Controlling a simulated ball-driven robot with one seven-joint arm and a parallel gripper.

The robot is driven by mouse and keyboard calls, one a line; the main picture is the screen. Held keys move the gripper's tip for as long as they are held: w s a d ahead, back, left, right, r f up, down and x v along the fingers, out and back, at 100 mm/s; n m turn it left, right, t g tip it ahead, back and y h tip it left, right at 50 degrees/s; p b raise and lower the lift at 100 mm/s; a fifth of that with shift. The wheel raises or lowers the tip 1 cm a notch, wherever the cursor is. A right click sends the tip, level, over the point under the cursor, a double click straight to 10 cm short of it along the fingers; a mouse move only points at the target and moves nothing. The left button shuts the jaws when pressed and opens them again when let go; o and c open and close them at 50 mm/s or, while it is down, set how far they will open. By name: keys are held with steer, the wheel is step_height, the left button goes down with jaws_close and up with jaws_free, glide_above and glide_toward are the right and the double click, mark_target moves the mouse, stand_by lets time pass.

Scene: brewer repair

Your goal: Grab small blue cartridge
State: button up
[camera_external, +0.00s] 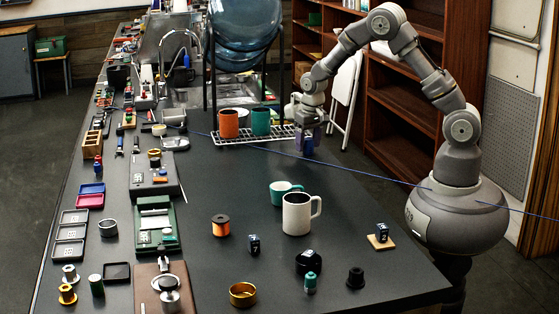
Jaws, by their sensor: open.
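My gripper (306,147) hangs at the end of the arm, pointing down, just right of the wire rack near the table's right edge. A small blue-violet piece shows at its lower end; I cannot tell whether this is the blue cartridge or part of the fingers. The jaws are open, though the gap between them is too small to make out. A small dark blue block with white marks (254,244) stands on the table, apart from the gripper. A similar dark block (381,232) stands on a wooden square at the right. I cannot tell whether either is the cartridge.
The wire rack (222,140) holds an orange and a teal cup below a large blue glass bottle (243,32). Tools and trays crowd the left side. The middle of the table is mostly clear.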

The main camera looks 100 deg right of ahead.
steer(key=shift+d+f, duration=0.15)
steer(key=shift+f, duration=0.6)
steer(key=shift+r, duration=0.1)
steer(key=c, duration=1.1)
